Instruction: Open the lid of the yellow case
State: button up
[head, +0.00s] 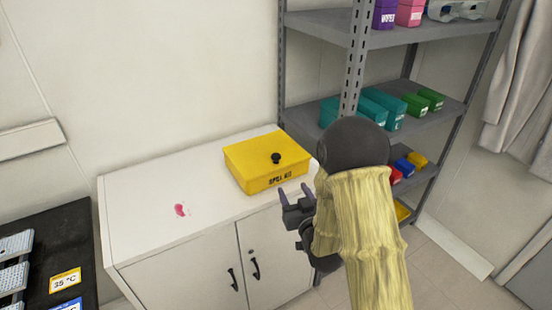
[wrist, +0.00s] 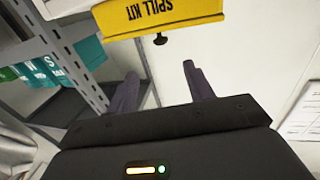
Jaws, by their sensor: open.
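The yellow case (head: 262,163), marked SPILL KIT, sits on the white cabinet near its back right end. Its lid is shut, with a dark round knob (head: 276,158) on it. My gripper (head: 293,198) is open and empty, in front of the case's right part and apart from it. In the wrist view the case (wrist: 160,18) shows at the top edge, upside down, with the knob (wrist: 160,40) sticking out. My gripper's two fingers (wrist: 160,85) are spread, with a gap between them and the knob. Most of the case lies outside the wrist view.
The white cabinet (head: 140,215) has bare top to the left of the case, with a small pink stain (head: 181,210). A grey shelf rack (head: 435,118) with coloured boxes stands close to the right, behind my arm. A dark bench (head: 65,235) is at the left.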

aim_at(278, 161)
jog(key=shift+w, duration=0.1)
jog(key=p+x, duration=0.3)
jog(key=x, duration=1.4)
jog(key=shift+w+a, duration=0.1)
jog(key=shift+a, duration=0.05)
grip_shut()
